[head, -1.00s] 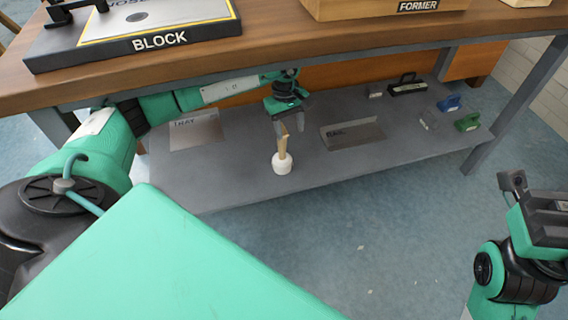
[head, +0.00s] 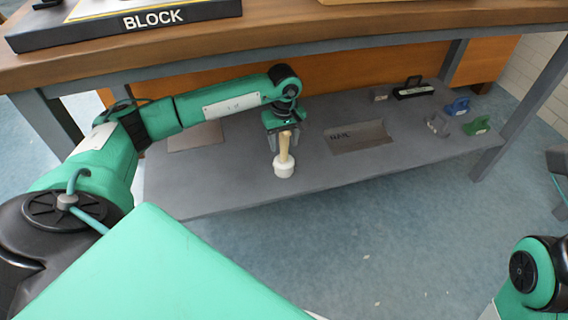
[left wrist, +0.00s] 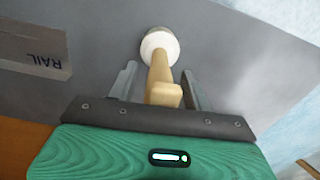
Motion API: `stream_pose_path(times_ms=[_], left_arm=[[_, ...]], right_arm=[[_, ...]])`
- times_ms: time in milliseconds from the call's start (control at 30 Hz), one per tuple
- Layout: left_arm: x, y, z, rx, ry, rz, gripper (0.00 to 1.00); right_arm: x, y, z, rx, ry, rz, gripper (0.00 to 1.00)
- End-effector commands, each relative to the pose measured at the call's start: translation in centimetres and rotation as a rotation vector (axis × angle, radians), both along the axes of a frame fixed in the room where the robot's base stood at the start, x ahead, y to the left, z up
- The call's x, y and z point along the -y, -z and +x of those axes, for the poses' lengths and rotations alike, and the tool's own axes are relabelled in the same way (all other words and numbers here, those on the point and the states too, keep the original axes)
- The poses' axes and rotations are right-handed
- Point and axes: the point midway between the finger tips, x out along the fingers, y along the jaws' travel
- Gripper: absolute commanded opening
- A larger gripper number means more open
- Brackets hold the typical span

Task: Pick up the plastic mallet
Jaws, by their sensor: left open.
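The plastic mallet (head: 284,168) stands head down on the grey lower shelf, its white head at the bottom and its pale wooden handle pointing up. It also shows in the left wrist view (left wrist: 160,46). My left gripper (head: 284,146) reaches in under the tabletop and points down at the handle. In the left wrist view my left gripper (left wrist: 160,70) is open, with one finger on each side of the handle and gaps visible. My right gripper (head: 559,165) is mostly cut off at the right edge.
The grey lower shelf (head: 230,185) has a RAIL tray (head: 345,145) right of the mallet. Green and blue clamp-like items (head: 477,126) and dark ones stand at its right end. The wooden tabletop (head: 300,48) overhangs my left arm. The shelf front around the mallet is clear.

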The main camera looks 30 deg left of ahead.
Motion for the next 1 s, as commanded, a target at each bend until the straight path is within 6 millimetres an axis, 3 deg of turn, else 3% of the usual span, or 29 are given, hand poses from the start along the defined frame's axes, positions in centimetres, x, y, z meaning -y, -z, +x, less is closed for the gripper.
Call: stream_pose_path(times_ms=[233,400,500,767,900,1000], left_arm=[[0.0,0.1,0.0,0.0,0.0,0.0,0.5],[0.0,0.1,0.0,0.0,0.0,0.0,0.16],[0.0,0.1,0.0,0.0,0.0,0.0,0.01],[0.0,-0.3,0.0,0.002,0.0,-0.001,0.01],[0.0,-2.1,0.1,0.003,0.0,-0.001,0.01],[0.0,-4.2,0.1,0.003,0.0,0.0,0.01]], right_arm=[[0.0,-0.1,0.0,0.0,0.0,0.001,0.0],[0.0,-0.1,0.0,0.0,0.0,0.001,0.0],[0.0,-0.1,0.0,0.0,0.0,0.001,0.0],[0.0,-0.2,0.0,0.0,0.0,0.001,0.0],[0.0,-1.0,-0.2,0.01,0.001,0.004,0.0],[-0.4,0.1,0.3,-0.028,0.005,-0.028,0.0]])
